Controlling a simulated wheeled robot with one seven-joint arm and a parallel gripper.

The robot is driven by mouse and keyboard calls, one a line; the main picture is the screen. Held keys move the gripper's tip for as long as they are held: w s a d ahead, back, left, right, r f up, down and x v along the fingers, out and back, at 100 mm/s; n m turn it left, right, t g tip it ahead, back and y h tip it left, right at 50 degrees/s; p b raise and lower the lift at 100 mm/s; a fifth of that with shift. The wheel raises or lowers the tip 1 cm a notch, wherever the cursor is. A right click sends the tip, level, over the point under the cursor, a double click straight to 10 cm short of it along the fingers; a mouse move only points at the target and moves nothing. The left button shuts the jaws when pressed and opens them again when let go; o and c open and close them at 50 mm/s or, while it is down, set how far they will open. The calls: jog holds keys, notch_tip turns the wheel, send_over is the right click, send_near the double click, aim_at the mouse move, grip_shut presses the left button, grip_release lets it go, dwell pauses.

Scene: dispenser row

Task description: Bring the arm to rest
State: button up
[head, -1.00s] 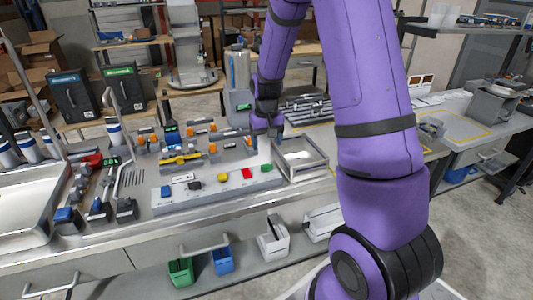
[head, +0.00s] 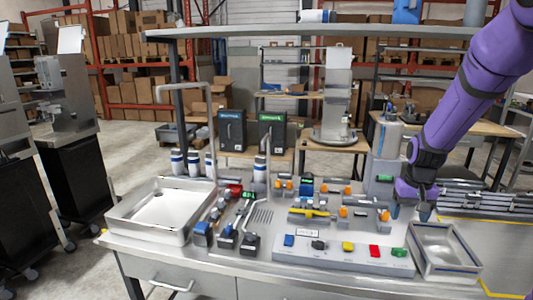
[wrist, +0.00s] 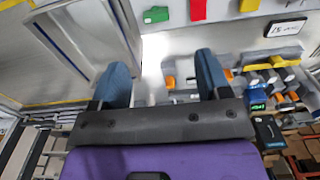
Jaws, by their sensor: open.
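My purple arm comes in from the upper right of the head view. My gripper (head: 411,212) hangs above the back of the bench, beside the metal tray and the right end of the dispenser row. In the wrist view my gripper (wrist: 163,80) shows two blue-tipped fingers set wide apart with nothing between them. The jaws are open and empty. I see no contact between the fingers and the bench or the tray, though the exact height is hard to tell.
A metal tray (head: 442,268) stands at the bench's right. A row of coloured blocks, with a red one (head: 374,251), runs along the front panel. A sink (head: 130,214) is at the left. Dark dispensers (head: 232,129) and a grey tower (head: 382,185) stand behind.

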jog(key=s+a+r+n+t, duration=0.1)
jog(key=s+a+r, duration=0.2)
jog(key=s+r, duration=0.3)
jog(key=s+a+r+n+t, duration=0.1)
jog(key=s+a+r+t, duration=0.1)
jog(key=s+a+r, duration=0.35)
jog(key=s+a+r+t, duration=0.1)
jog(key=s+a+r, duration=0.1)
jog(key=s+r, duration=0.5)
jog(key=s+a+r+n+t, duration=0.1)
jog(key=s+r, duration=0.1)
jog(key=s, duration=0.5)
jog(key=shift+s+a+r, duration=0.25)
jog(key=shift+a, duration=0.15)
jog(key=shift+w, duration=0.1)
dwell(0.7)
